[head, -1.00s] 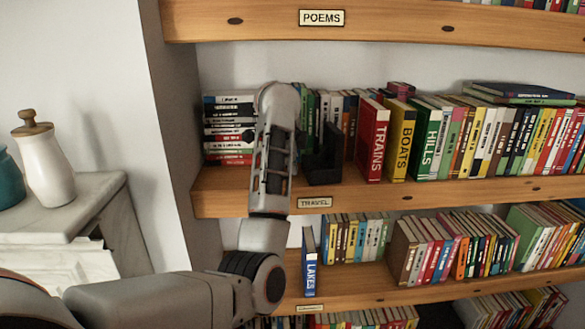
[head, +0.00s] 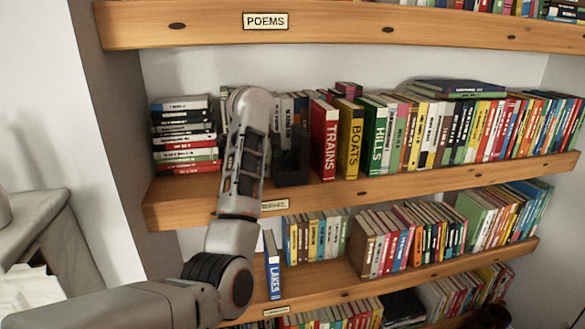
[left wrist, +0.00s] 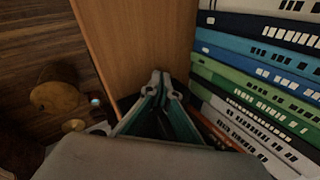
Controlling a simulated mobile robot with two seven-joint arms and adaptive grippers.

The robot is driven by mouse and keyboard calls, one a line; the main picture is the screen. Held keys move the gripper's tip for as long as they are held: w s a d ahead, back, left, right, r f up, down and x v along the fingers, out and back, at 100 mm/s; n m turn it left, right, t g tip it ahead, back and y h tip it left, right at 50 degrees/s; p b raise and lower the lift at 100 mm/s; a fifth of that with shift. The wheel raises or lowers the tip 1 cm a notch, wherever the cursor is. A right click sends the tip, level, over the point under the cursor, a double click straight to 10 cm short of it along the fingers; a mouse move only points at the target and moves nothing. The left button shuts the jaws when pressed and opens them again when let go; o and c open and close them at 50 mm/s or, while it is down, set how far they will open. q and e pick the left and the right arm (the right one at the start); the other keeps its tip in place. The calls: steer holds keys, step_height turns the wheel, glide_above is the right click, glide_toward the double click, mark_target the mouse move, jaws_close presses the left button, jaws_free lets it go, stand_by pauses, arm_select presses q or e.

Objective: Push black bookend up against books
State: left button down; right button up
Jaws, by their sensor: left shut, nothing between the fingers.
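The black bookend (head: 292,168) stands on the shelf with the TRAVEL label in the head view. It is just left of the red TRAINS book (head: 324,140). I cannot tell whether they touch. My left arm comes up in front of the shelf, and its gripper end (head: 252,106) is just left of the bookend. The arm hides its fingers and part of the bookend's left side. In the left wrist view the left gripper (left wrist: 160,78) is shut with nothing between its fingertips. The bookend is not recognisable there. My right gripper is not in view.
A stack of flat books (head: 185,135) lies left of the arm. More books stand right of TRAINS, starting with the yellow BOATS book (head: 350,138). The POEMS shelf (head: 345,22) is above. A blue LAKES book (head: 272,266) stands below.

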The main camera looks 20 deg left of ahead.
mark_target(292, 164)
arm_select(q)
steer(key=shift+w+d, duration=0.65)
steer(key=shift+d, duration=0.5)
steer(key=shift+w+d, duration=0.7)
steer(key=shift+d, duration=0.4)
steer(key=shift+w+d, duration=0.65)
steer(key=shift+d, duration=0.5)
steer(key=shift+w+d, duration=0.15)
steer(key=shift+w+d, duration=0.2)
steer(key=shift+d, duration=0.25)
steer(key=shift+w+d, duration=0.15)
steer(key=shift+w+d+f, duration=0.1)
steer(key=shift+w+d, duration=0.1)
steer(key=shift+d, duration=0.25)
steer(key=shift+w+d, duration=0.1)
steer(key=shift+d, duration=0.1)
steer(key=shift+s+a, duration=0.45)
steer(key=shift+a, duration=0.35)
steer(key=shift+s+a, duration=0.4)
steer(key=shift+a, duration=0.35)
